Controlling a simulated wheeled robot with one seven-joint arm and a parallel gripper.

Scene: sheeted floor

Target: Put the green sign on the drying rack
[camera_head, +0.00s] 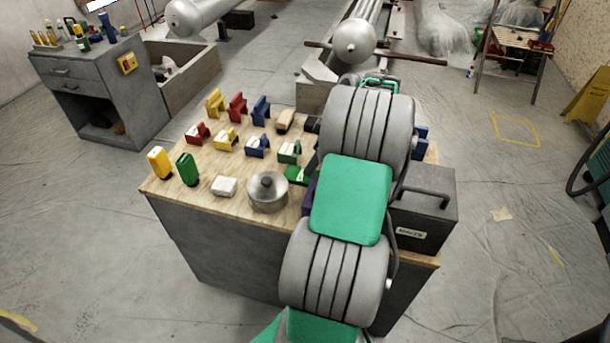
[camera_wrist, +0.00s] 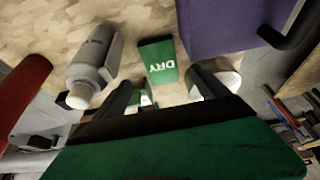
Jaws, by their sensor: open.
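A green sign with white letters "DRY" (camera_wrist: 158,62) shows in the wrist view on the pale wood tabletop, ahead of my fingers. In the head view, a flat green piece (camera_head: 298,175) beside my arm may be the same sign. My gripper (camera_wrist: 166,90) is open, with its dark fingers spread to either side of the sign's near end; I cannot tell whether they touch it. In the head view my arm hides the gripper. A metal-legged stand (camera_head: 515,40) is at the back right; I cannot tell whether it is the drying rack.
A grey bottle (camera_wrist: 92,62) and a purple box (camera_wrist: 222,24) flank the sign. A dark case (camera_head: 424,205) is right of my arm.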

